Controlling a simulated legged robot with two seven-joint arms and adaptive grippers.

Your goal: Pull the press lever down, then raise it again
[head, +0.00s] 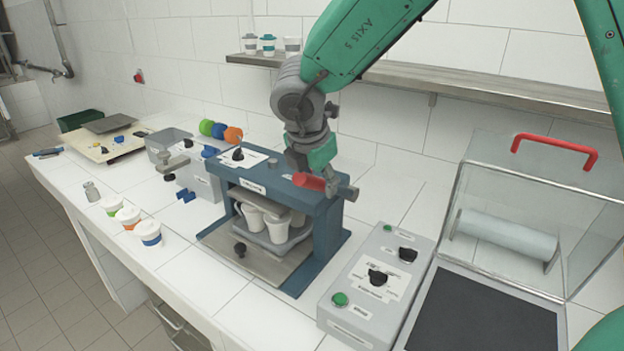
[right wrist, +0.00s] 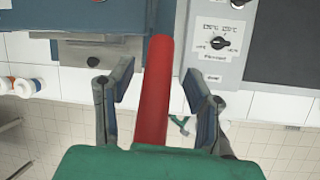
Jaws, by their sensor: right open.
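The blue press (head: 325,225) stands on the white counter, with white cups (head: 278,224) in a grey tray inside its frame. Its red lever (head: 308,181) sticks out at the top right and looks roughly level. My right gripper (head: 322,177) is at the lever from above. In the right wrist view the red lever (right wrist: 157,85) runs between the two spread fingers of the right gripper (right wrist: 160,80). Gaps show on both sides, so the fingers do not look closed on it. My left gripper is not in view.
A grey control box (head: 375,285) with black knobs and green buttons stands right of the press, beside a clear-lidded machine (head: 520,220). Lidded cups (head: 128,215) stand at the counter's front left. A wall shelf (head: 480,90) runs behind my arm.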

